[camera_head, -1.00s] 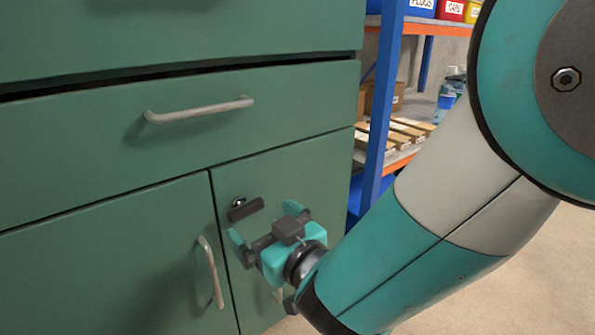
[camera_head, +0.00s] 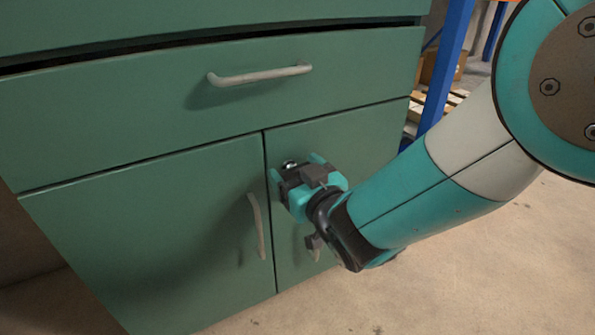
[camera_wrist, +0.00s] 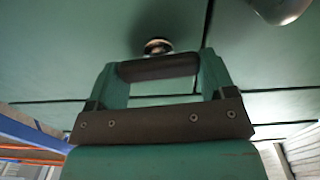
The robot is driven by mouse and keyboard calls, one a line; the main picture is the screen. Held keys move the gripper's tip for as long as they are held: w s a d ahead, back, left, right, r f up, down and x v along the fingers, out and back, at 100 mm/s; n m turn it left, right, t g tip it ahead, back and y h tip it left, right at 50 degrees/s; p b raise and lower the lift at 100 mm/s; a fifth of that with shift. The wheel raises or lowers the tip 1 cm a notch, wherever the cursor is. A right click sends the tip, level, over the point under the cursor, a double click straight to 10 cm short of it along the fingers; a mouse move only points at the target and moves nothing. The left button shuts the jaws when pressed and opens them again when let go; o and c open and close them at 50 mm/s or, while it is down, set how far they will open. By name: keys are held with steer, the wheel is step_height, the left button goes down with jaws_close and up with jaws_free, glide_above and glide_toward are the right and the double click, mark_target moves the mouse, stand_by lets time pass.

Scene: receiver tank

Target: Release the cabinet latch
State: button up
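The latch on the narrow right door of the green cabinet has a round metal boss (camera_wrist: 158,46), also in the head view (camera_head: 290,163), and a dark bar handle (camera_wrist: 158,67). My gripper (camera_wrist: 160,78) is at this door, its two teal fingers apart at the ends of the bar. The bar spans the gap and appears to touch both fingers, so the gripper looks shut on it. In the head view my gripper (camera_head: 295,169) hides most of the bar. The right door (camera_head: 355,150) looks closed.
The left door has a vertical handle (camera_head: 257,225) close left of my gripper. A drawer with a bar handle (camera_head: 260,75) is above. A blue shelf post (camera_head: 445,70) stands right of the cabinet. The floor (camera_head: 470,270) in front is clear.

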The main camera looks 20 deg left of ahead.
steer(key=shift+f+m+b, duration=0.15)
steer(key=shift+m+b, duration=0.15)
steer(key=shift+b, duration=0.2)
steer(key=o, duration=0.9)
steer(key=shift+s+d, duration=0.1)
steer(key=shift+b+v, duration=7.25)
steer(key=shift+v, duration=1.35)
